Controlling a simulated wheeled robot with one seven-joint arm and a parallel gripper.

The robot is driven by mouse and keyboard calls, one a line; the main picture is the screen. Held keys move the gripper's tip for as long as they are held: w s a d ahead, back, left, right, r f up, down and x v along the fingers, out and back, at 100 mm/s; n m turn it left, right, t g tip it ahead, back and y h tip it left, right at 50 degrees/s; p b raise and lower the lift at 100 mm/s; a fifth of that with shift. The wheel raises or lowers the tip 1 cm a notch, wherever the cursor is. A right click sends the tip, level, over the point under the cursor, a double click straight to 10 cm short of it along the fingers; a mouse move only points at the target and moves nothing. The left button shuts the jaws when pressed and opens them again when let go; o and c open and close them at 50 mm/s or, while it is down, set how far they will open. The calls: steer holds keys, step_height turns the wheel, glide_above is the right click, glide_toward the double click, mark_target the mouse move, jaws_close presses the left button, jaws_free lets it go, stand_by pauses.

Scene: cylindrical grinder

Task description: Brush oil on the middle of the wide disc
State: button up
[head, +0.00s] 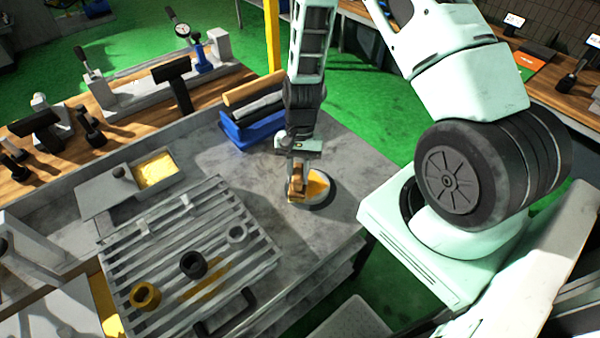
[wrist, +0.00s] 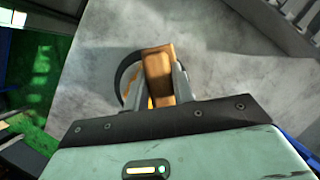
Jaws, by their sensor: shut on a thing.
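My gripper (head: 297,190) points down over the grey bench top and is shut on a tan, wooden-looking handle, which I take for the brush (wrist: 158,72). The handle shows between the fingers in the wrist view. Directly under and beside it is a low round piece with a dark rim (head: 325,196) and orange-yellow on its top. I cannot tell whether this is the wide disc or a dish of oil. The brush's lower end is hidden, so contact with the round piece cannot be told. The round piece also shows partly behind the handle in the wrist view (wrist: 129,78).
A slatted grate (head: 160,240) at left carries a yellow ring (head: 145,295), a black ring (head: 193,264) and a grey ring (head: 237,233). A yellow-filled tray (head: 156,170) lies behind it. A blue bin with rolls (head: 250,130) stands just left of my arm. Bare bench surrounds the round piece.

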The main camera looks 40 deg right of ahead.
steer(key=r, duration=0.1)
steer(key=r+p, duration=0.1)
steer(key=shift+d+r, duration=0.2)
steer(key=shift+r, duration=0.2)
steer(key=shift+r+p, duration=1.95)
steer(key=shift+r, duration=0.55)
